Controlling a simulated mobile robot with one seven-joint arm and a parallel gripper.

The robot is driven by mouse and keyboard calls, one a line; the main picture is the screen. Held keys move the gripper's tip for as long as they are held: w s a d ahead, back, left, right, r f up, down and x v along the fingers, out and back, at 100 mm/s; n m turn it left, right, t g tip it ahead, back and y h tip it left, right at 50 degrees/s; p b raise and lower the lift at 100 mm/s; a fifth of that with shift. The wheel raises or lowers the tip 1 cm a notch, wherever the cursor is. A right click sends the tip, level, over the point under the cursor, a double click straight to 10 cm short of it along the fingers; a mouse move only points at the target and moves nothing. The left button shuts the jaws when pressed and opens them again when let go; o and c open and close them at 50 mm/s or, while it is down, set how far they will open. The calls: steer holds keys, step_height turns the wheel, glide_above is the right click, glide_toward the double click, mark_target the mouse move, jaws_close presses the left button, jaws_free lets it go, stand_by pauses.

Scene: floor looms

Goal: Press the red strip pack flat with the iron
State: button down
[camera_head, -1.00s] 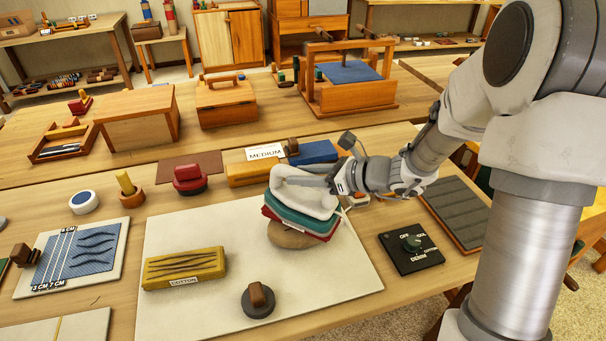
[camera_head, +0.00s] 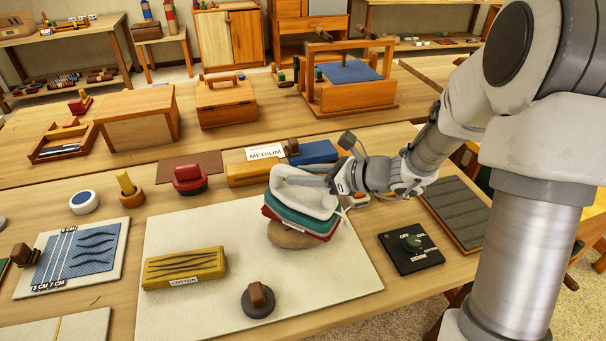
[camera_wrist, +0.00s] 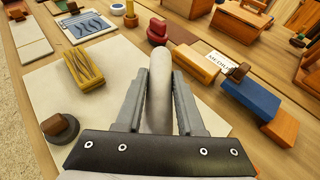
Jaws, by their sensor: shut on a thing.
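My gripper (camera_head: 338,180) is shut on the white, rounded handle (camera_head: 305,192) of the iron, over the right half of the pale board. The handle also shows between the fingers in the wrist view (camera_wrist: 159,90). Below it is a teal body (camera_head: 300,218) with a red layer (camera_head: 325,235) under it, over a tan rounded piece (camera_head: 290,238). I cannot tell whether the red layer is part of the iron or the red strip pack. No other red pack with strips is clearly visible. A yellow strip pack (camera_head: 184,268) labelled cotton lies on the board's left.
The pale board (camera_head: 330,285) has bare room at its front. A round knobbed weight (camera_head: 258,300) stands there. A black dial panel (camera_head: 411,247) lies right of the board. A red knobbed block (camera_head: 189,178), an orange block (camera_head: 252,174) and a blue block (camera_head: 315,152) stand behind.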

steer(key=shift+r, duration=0.1)
stand_by(0.3)
step_height(320, 180, up, 7)
steer(key=p, duration=0.5)
steer(key=shift+p, duration=0.35)
